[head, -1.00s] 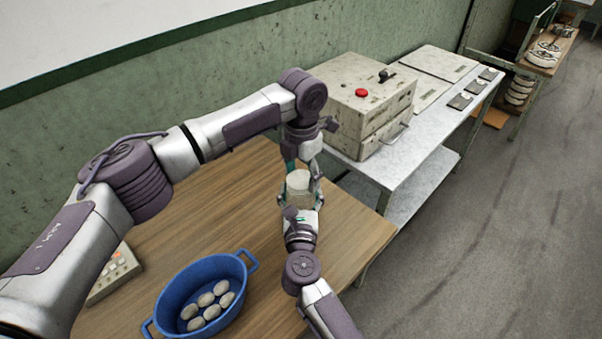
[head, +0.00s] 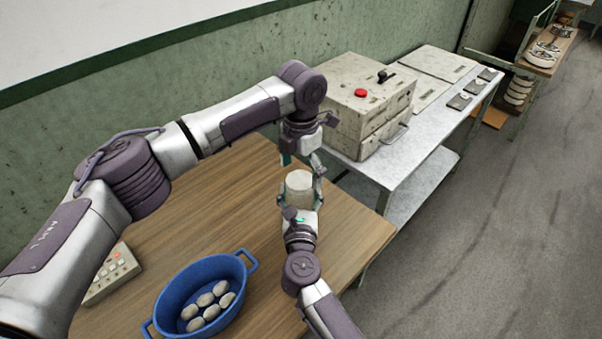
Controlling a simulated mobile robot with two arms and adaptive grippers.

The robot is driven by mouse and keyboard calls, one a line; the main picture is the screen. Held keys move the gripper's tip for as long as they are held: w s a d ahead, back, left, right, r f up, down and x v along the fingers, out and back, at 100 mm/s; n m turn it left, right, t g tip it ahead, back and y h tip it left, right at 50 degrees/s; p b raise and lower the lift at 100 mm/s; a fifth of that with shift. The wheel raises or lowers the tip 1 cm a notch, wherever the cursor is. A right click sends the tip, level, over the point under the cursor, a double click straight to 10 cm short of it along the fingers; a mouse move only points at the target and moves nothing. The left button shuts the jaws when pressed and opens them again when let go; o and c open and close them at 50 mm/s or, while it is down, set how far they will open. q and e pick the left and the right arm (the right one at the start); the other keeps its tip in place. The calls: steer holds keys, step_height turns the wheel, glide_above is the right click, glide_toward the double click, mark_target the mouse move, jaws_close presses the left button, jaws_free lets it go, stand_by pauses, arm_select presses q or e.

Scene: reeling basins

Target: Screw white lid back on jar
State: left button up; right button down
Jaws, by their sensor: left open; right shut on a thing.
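The jar with its whitish lid (head: 299,181) stands near the right end of the wooden table. From this view the lid appears to sit on top of the jar, and I cannot tell whether it is threaded on. My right gripper (head: 298,199) comes from the front and is shut around the jar's body. My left gripper (head: 301,160) points down just above and behind the lid, with its fingers apart on either side. The jar's lower part is hidden by the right gripper.
A blue basin (head: 201,263) with several pale cocoons stands at the front of the wooden table (head: 230,215). A keypad box (head: 113,273) lies at left. A metal bench (head: 400,165) holds a worn box with a red button (head: 361,93). The table's middle is clear.

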arm_select(q)
steer(key=shift+r, duration=1.6)
steer(key=shift+c, duration=0.3)
